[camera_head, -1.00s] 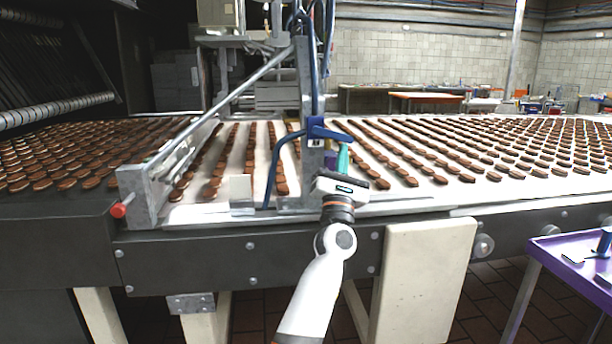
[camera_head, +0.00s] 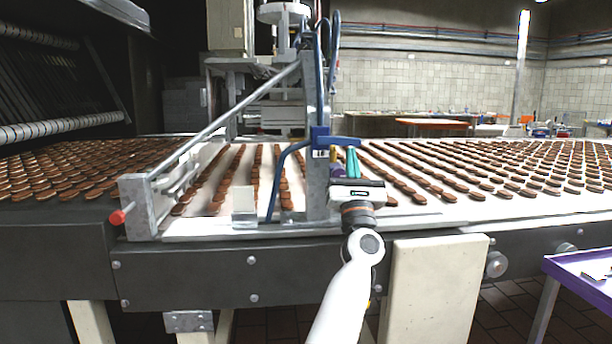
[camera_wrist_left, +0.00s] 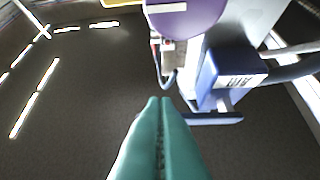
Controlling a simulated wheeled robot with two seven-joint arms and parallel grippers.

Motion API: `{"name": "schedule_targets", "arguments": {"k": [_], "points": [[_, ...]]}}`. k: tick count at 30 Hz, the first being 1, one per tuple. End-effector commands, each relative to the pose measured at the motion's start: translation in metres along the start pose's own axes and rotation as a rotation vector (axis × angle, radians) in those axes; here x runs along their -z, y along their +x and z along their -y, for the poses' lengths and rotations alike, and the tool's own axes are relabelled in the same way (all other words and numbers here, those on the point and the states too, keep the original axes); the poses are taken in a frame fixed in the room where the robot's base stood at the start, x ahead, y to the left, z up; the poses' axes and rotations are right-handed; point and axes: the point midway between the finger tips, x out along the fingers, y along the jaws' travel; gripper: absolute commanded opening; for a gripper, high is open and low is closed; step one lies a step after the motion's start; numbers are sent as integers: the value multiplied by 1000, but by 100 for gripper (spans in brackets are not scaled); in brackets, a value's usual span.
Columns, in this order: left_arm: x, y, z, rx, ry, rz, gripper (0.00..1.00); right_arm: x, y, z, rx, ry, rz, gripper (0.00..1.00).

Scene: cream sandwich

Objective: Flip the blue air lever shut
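The blue air lever (camera_head: 345,141) sticks out to the right, nearly level, from a blue valve block (camera_head: 320,138) on a grey metal post. In the left wrist view, the valve block (camera_wrist_left: 225,75) with its white label is right of the fingers, and the lever (camera_wrist_left: 215,119) is a dark blue bar close to the fingertips. My left gripper (camera_head: 352,152) is just below the lever, its teal fingers pointing up. In the left wrist view, the fingertips (camera_wrist_left: 160,101) are together with nothing seen between them. Contact with the lever cannot be told. My right gripper is out of view.
A conveyor (camera_head: 400,220) carries rows of brown sandwich biscuits behind my arm. Blue hoses (camera_head: 276,180) run by the post, and a slanted metal bar (camera_head: 225,119) rises to its left. A purple table (camera_head: 575,262) stands at right.

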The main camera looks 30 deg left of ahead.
Motion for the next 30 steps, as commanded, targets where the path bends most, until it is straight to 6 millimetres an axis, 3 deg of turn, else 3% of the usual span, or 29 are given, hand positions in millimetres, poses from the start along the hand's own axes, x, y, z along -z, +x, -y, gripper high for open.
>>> {"name": "schedule_targets", "arguments": {"k": [30], "points": [[6, 4, -3, 1, -1, -3, 0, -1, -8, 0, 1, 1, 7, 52]]}}
